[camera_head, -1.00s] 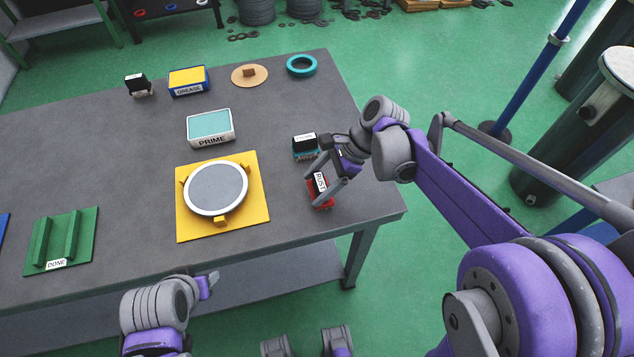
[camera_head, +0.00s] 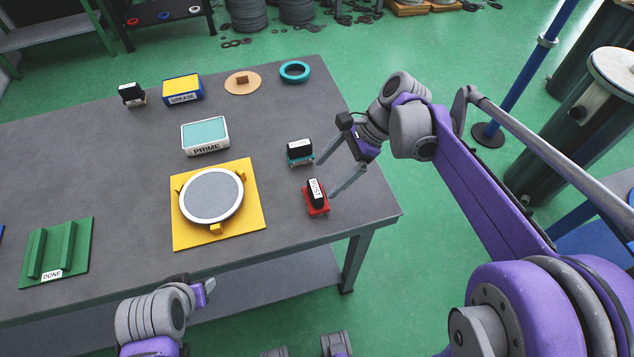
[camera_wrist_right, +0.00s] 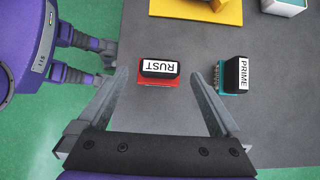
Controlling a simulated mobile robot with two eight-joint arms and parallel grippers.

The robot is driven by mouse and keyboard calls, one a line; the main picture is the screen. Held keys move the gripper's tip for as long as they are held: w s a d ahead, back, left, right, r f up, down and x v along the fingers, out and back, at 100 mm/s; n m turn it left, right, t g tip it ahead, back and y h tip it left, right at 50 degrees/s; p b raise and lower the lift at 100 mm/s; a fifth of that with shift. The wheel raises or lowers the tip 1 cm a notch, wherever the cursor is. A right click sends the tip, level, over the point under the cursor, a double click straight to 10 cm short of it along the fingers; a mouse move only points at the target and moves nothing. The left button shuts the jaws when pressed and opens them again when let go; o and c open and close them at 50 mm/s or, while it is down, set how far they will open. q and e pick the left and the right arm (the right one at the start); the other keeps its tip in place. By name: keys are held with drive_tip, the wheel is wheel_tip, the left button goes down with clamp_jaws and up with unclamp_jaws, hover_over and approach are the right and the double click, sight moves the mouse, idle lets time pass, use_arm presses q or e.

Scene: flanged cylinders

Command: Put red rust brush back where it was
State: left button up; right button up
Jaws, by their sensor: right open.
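The red rust brush (camera_head: 317,199), with a black grip and a white RUST label, stands on the grey table near its right front corner. In the right wrist view the rust brush (camera_wrist_right: 159,72) lies ahead between the spread fingers, touching neither as far as I can see. My right gripper (camera_head: 325,178) is open and empty, just right of the brush; it also shows in the wrist view (camera_wrist_right: 160,85). My left gripper (camera_head: 208,289) is low at the table's front edge, and its jaws are too unclear to judge.
A teal PRIME brush (camera_head: 300,152) stands behind the rust brush, close to a right finger. A yellow fixture plate (camera_head: 250,232) holding a grey disc is to the left. A PRIME pad (camera_head: 205,137), GREASE box (camera_head: 182,90), teal ring (camera_head: 294,71) and green DONE rack (camera_head: 75,268) are farther off.

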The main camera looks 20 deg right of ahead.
drive_tip(key=v, duration=0.4)
drive_tip(key=s+f+n+t+h, duration=0.5)
drive_tip(key=s+f+n+h, duration=0.2)
drive_tip(key=s+f+n, duration=0.4)
drive_tip(key=s+n, duration=0.4)
drive_tip(key=n, duration=0.2)
drive_tip(key=shift+d+n, duration=0.4)
drive_tip(key=shift+f, duration=0.1)
drive_tip(key=shift+w+r+t+p, duration=0.15)
drive_tip(key=shift+w+r+p, duration=0.05)
drive_tip(key=shift+r+p, duration=0.4)
drive_tip(key=shift+w+r+t+p, duration=0.15)
drive_tip(key=shift+r+p, duration=0.3)
drive_tip(key=shift+r, duration=0.15)
